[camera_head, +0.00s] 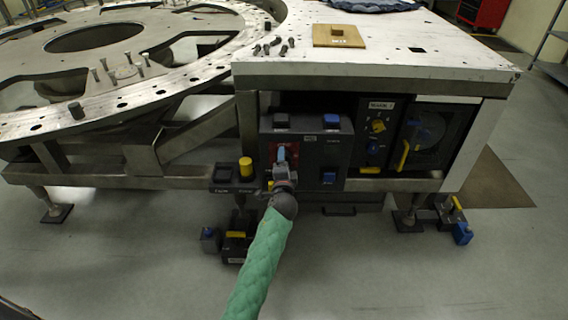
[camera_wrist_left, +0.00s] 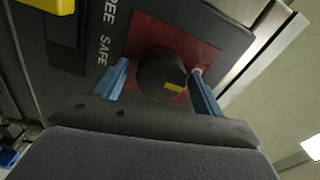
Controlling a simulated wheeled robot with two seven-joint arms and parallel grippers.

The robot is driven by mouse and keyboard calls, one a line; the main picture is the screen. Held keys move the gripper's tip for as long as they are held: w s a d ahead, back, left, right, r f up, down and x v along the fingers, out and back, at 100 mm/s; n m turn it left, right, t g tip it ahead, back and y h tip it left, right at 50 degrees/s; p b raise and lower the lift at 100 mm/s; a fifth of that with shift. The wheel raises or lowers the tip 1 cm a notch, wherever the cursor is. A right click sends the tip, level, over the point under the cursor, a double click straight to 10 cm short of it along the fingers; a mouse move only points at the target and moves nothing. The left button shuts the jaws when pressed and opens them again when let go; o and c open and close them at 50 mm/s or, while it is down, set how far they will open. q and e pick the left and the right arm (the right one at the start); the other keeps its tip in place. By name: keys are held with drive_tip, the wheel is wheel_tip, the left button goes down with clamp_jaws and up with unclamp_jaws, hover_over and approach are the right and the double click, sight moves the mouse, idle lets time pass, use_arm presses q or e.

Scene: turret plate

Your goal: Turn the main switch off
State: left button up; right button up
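The main switch is a black round knob with a yellow mark on a red plate, seen in the left wrist view (camera_wrist_left: 162,76). In the head view only part of the red plate (camera_head: 272,152) shows, on the dark control panel (camera_head: 310,152) under the table; my gripper hides the knob there. My left gripper (camera_head: 281,155) is at the switch. In the left wrist view its two blue fingers (camera_wrist_left: 160,85) stand apart on either side of the knob; I cannot tell whether they touch it. The right gripper is not in view.
A yellow button (camera_head: 245,168) stands left of the panel. Blue buttons (camera_head: 331,120) sit on its right side. A unit with a yellow selector (camera_head: 378,126) and a yellow handle (camera_head: 404,155) is further right. The metal table (camera_head: 450,62) overhangs the panel.

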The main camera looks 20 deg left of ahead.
use_arm(q)
drive_tip(key=shift+d, duration=0.1)
drive_tip(key=v, duration=0.7)
drive_tip(key=shift+s, duration=0.4)
idle(0.4)
